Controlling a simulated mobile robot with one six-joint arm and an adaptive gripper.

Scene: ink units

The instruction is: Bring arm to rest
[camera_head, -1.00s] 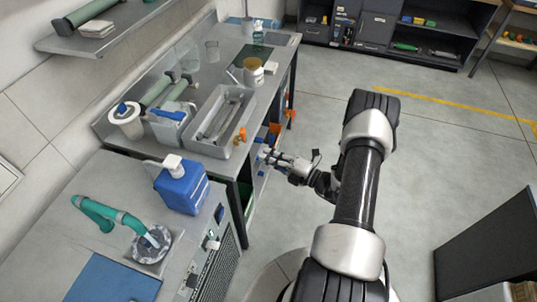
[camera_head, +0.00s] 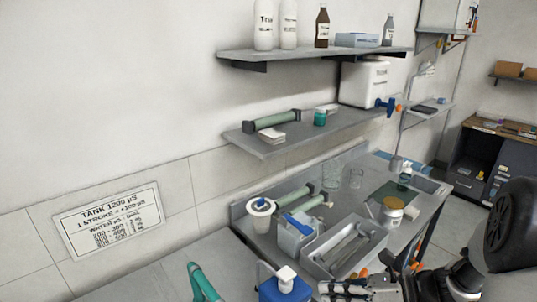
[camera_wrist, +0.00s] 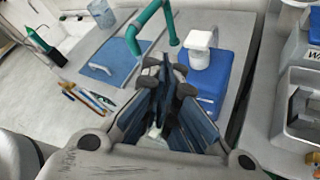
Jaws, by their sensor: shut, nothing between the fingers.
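My gripper (camera_head: 345,290) shows at the bottom edge of the head view, just right of the blue jug with a white cap (camera_head: 284,291). Part of it is cut off by the frame edge. My dark and silver arm enters at the lower right. In the wrist view my gripper (camera_wrist: 166,72) has its fingers drawn together, with nothing held between them. Beyond the fingers are the blue jug (camera_wrist: 206,80) and the teal tap (camera_wrist: 150,28); whether the fingers are clear of the jug is hard to tell.
Shelves (camera_head: 290,142) with bottles hang above. In the wrist view, pens (camera_wrist: 92,98) and a blue mat (camera_wrist: 113,62) lie left of the fingers.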

